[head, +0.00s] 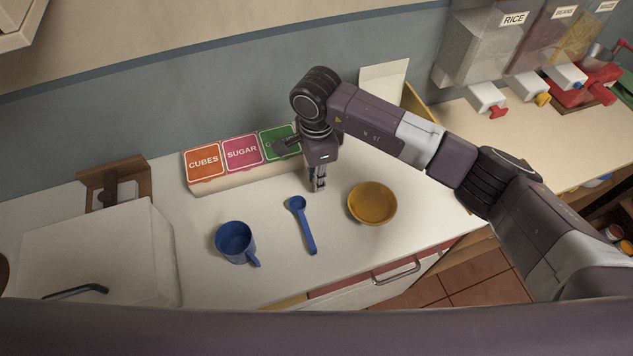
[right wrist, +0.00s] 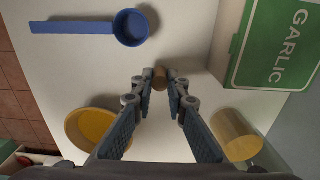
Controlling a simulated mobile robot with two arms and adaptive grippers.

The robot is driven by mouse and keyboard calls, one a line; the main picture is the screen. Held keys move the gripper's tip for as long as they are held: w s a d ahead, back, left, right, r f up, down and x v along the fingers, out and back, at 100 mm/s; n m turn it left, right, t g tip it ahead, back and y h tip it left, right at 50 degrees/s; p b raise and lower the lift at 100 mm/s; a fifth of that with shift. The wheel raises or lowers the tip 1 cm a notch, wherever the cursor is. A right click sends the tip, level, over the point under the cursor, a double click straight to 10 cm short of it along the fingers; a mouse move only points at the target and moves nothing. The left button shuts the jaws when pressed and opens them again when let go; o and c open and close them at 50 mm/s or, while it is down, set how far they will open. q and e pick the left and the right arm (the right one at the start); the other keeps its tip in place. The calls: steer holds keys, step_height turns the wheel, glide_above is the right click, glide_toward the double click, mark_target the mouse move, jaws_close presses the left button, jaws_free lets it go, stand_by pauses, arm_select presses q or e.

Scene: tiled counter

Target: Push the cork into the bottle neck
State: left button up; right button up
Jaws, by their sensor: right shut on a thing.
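My right gripper (head: 318,186) is above the white counter, in front of the green box. In the right wrist view its fingertips (right wrist: 161,84) are closed on a small brown round piece, the cork (right wrist: 160,74). The fingers hide part of the cork, and I cannot make it out in the head view. I cannot identify the bottle in either view. A tan cylinder (right wrist: 236,134) stands beside the gripper at the lower right of the wrist view; I cannot tell what it is. My left gripper is not in view.
A blue scoop (head: 302,222) and a blue mug (head: 234,240) are left of the gripper. A yellow bowl (head: 372,203) is to its right. Labelled boxes (head: 242,150) line the wall. Dispensers (head: 490,45) stand at the far right.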

step_height(320, 180, up, 20)
steer(key=b, duration=0.6)
stand_by(0.5)
